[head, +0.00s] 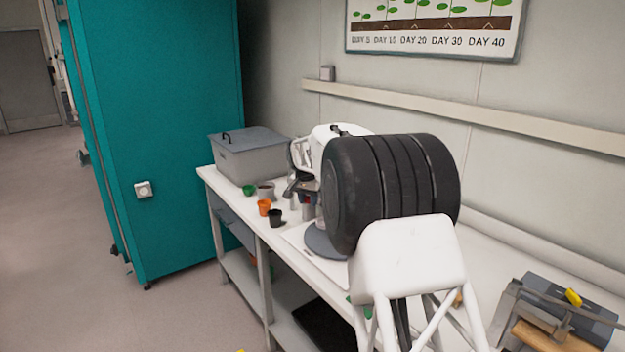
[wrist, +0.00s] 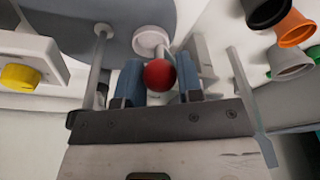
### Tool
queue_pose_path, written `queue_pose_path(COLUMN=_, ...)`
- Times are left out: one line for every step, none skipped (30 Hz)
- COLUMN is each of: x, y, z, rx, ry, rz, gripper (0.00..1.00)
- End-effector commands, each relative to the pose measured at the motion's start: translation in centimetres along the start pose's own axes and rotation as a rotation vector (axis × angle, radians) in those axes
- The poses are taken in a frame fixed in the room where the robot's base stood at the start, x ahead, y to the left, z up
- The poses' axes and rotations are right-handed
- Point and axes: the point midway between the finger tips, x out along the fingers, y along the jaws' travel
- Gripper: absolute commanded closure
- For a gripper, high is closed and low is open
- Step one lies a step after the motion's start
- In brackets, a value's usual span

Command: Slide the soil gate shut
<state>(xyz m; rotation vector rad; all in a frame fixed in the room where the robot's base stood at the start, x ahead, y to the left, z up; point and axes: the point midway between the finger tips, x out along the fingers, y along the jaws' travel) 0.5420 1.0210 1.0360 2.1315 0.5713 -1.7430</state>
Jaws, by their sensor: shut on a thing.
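In the wrist view, a round red knob (wrist: 159,75) sits between the blue pads of my gripper (wrist: 160,84). The pads are closed on it from both sides. It appears to be the handle end of the soil gate; a pale rod runs behind it toward a round white spout (wrist: 151,40) under a grey rounded body (wrist: 75,20). The gate plate itself is hidden, so its position cannot be told. In the head view, my gripper (head: 306,199) shows small beside the white machine on the bench, largely hidden by nearer parts.
Green (head: 249,190), orange (head: 264,207) and black (head: 277,217) pots and a grey pot (head: 266,189) stand near the gripper. A grey lidded bin (head: 250,157) is behind them. A roller device (head: 560,315) lies at right.

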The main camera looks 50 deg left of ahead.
Motion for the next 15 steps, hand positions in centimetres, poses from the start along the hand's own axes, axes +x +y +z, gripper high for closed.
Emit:
queue_pose_path(x=0.1, y=-0.2, z=-0.1, rx=0.0, ry=0.0, rz=0.0, gripper=0.79)
queue_pose_path(x=0.1, y=-0.4, z=-0.2, rx=0.0, ry=0.0, rz=0.0, gripper=0.79)
queue_pose_path(x=0.1, y=-0.6, z=-0.3, rx=0.0, ry=0.0, rz=0.0, gripper=0.79)
queue_pose_path(x=0.1, y=-0.7, z=-0.4, rx=0.0, ry=0.0, rz=0.0, gripper=0.79)
queue_pose_path(x=0.1, y=-0.8, z=-0.5, rx=0.0, ry=0.0, rz=0.0, gripper=0.79)
queue_pose_path(x=0.2, y=-1.0, z=-0.6, rx=0.0, ry=0.0, rz=0.0, gripper=0.79)
queue_pose_path(x=0.2, y=-1.1, z=-0.7, rx=0.0, ry=0.0, rz=0.0, gripper=0.79)
queue_pose_path(x=0.1, y=-1.2, z=-0.7, rx=0.0, ry=0.001, rz=-0.001, gripper=0.79)
queue_pose_path(x=0.1, y=-1.4, z=-0.8, rx=0.0, ry=0.001, rz=-0.001, gripper=0.79)
queue_pose_path(x=0.2, y=-1.5, z=-0.9, rx=0.0, ry=0.001, rz=-0.001, gripper=0.79)
queue_pose_path(x=0.2, y=-1.6, z=-1.0, rx=0.0, ry=0.001, rz=0.0, gripper=0.79)
queue_pose_path(x=0.2, y=-1.8, z=-1.1, rx=0.0, ry=0.001, rz=0.0, gripper=0.79)
queue_pose_path(x=0.3, y=-1.9, z=-1.1, rx=0.0, ry=0.0, rz=0.0, gripper=0.79)
queue_pose_path(x=0.3, y=-2.0, z=-1.2, rx=0.0, ry=0.0, rz=0.0, gripper=0.79)
queue_pose_path(x=0.3, y=-2.2, z=-1.3, rx=0.0, ry=0.0, rz=0.0, gripper=0.79)
